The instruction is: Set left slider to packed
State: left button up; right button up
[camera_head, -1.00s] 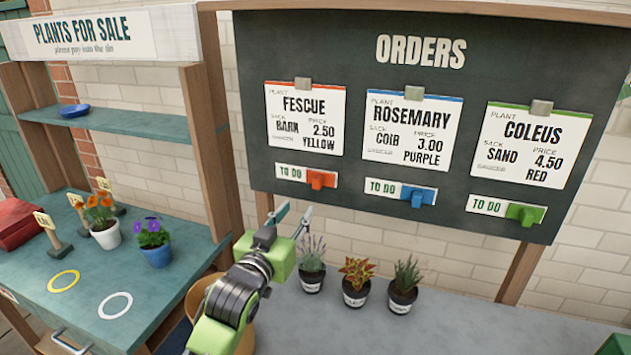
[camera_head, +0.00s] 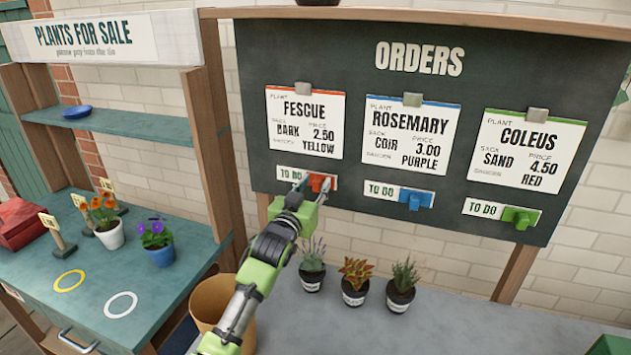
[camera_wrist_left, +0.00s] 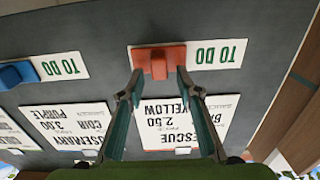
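The left slider (camera_head: 320,182) is an orange-red knob under the FESCUE card (camera_head: 304,123) on the dark orders board (camera_head: 370,28). It stands at the right end of its white strip, and TO DO (camera_head: 291,174) shows on the left. My left gripper (camera_head: 314,189) is at this slider, one finger on each side. In the left wrist view, upside down, the red knob (camera_wrist_left: 158,60) sits between the spread fingertips (camera_wrist_left: 158,82). The fingers look open, and I cannot tell whether they touch the knob. My right gripper is not in view.
A blue slider (camera_head: 415,198) and a green slider (camera_head: 521,217) sit farther right, both showing TO DO. Potted plants (camera_head: 355,281) stand on the grey bench below the board. A wooden shelf post (camera_head: 214,150) rises on the left.

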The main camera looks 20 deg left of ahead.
pick_arm(q)
jog(key=shift+w, duration=0.45)
grip_shut()
jog(key=a, duration=0.8)
jog(key=shift+w+a, duration=0.15)
jog(key=shift+a, duration=0.25)
grip_release()
jog(key=shift+a, duration=0.15)
